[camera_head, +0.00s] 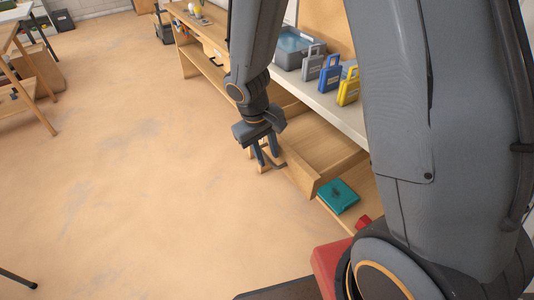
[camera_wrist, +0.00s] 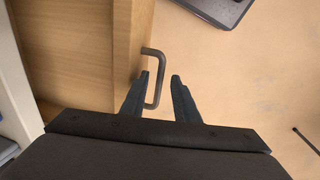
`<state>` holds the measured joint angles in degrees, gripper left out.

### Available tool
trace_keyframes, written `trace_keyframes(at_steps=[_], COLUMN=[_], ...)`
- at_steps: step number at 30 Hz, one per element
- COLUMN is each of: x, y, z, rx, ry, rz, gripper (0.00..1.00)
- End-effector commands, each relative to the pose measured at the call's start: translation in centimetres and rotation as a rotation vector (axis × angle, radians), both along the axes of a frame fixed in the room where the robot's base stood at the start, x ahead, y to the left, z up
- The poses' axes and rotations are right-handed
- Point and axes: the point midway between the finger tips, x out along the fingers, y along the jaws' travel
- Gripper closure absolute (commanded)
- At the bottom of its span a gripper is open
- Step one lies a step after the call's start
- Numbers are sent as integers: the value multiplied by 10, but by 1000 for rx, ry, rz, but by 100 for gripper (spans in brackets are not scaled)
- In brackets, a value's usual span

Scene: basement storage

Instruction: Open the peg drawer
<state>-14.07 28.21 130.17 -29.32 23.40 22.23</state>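A light wooden drawer stands pulled out from under the workbench; its front panel (camera_head: 300,172) and bare inside show in the head view. Its inside appears empty, and I see no label naming it. A grey bar handle (camera_head: 279,165) is on its front. My gripper (camera_head: 267,160) is at this handle, pointing down. In the wrist view the handle (camera_wrist: 158,77) lies between the two fingertips of my gripper (camera_wrist: 160,74). One finger is between the bar and the drawer front (camera_wrist: 128,60), the other outside with a gap. The fingers are open.
A teal case (camera_head: 338,196) lies on the lower shelf near the drawer. Blue (camera_head: 330,75) and yellow (camera_head: 348,87) padlock-shaped items and a grey bin (camera_head: 292,48) stand on the bench top. The floor (camera_head: 130,180) to the left is clear.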

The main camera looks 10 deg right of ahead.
Motion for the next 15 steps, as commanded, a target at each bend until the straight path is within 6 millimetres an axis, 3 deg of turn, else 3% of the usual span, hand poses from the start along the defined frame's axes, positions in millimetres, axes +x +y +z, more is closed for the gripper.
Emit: trace_keyframes(at_steps=[5, 15], x=[0, -3], y=[3, 12], z=[13, 62], rx=[0, 1], ry=[-3, -4], rz=[1, 0], gripper=[72, 72])
